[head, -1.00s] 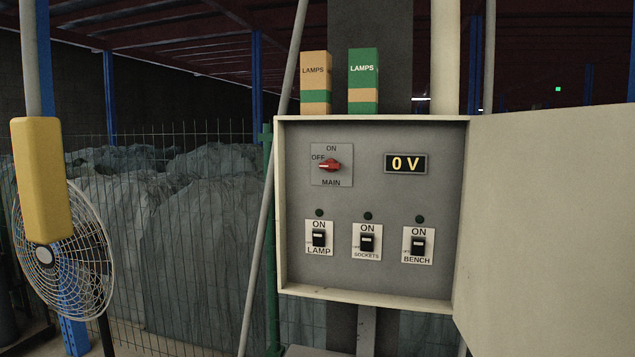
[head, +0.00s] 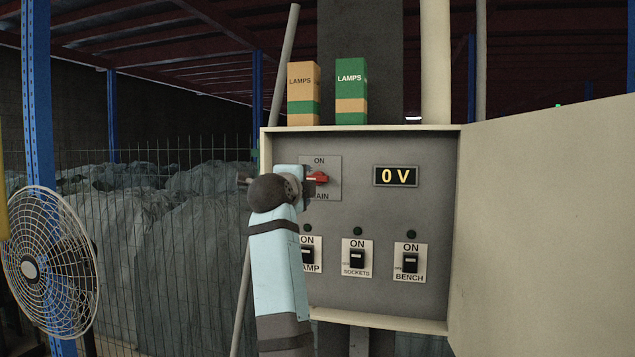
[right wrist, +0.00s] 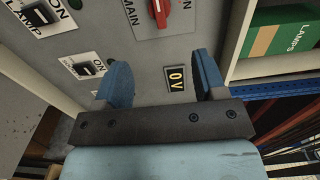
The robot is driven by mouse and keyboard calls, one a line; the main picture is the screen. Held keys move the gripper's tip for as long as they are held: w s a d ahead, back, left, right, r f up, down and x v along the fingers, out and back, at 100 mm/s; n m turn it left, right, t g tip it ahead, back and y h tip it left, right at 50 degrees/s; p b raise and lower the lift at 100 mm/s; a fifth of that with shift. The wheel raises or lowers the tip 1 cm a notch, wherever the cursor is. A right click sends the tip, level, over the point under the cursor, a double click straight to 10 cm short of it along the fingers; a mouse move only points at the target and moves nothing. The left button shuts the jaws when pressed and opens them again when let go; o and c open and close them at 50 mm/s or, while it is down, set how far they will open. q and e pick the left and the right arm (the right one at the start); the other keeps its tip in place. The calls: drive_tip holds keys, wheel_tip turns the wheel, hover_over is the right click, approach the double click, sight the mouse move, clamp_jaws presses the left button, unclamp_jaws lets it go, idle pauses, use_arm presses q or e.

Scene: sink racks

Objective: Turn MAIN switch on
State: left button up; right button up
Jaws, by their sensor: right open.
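The red MAIN knob (head: 319,178) lies horizontal on its grey plate (head: 333,165) in the open panel box. The ON label shows above it; its left end and the OFF label are hidden behind my right gripper (head: 309,186). In the right wrist view my right gripper (right wrist: 161,75) is open and empty, its two blue fingers apart. The red knob (right wrist: 159,12) appears beyond the fingertips at the top edge, not between them. The display (head: 395,176) reads 0 V and shows between the fingers in the right wrist view (right wrist: 177,82). My left gripper is out of view.
LAMP (head: 308,256), SOCKETS (head: 357,258) and BENCH (head: 410,262) switches sit below, under dark indicators. The open door (head: 545,230) stands at right. Two LAMPS boxes, orange (head: 303,92) and green (head: 351,90), stand on top. A fan (head: 50,262) is at left.

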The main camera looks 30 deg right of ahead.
sight(318, 179)
drive_tip(key=p+x, duration=0.3)
drive_tip(key=x, duration=0.9)
drive_tip(key=shift+d+r, duration=0.1)
drive_tip(key=shift+w+d+p, duration=0.3)
drive_tip(key=shift+w+d, duration=0.1)
drive_tip(key=shift+d, duration=0.1)
drive_tip(key=c, duration=0.9)
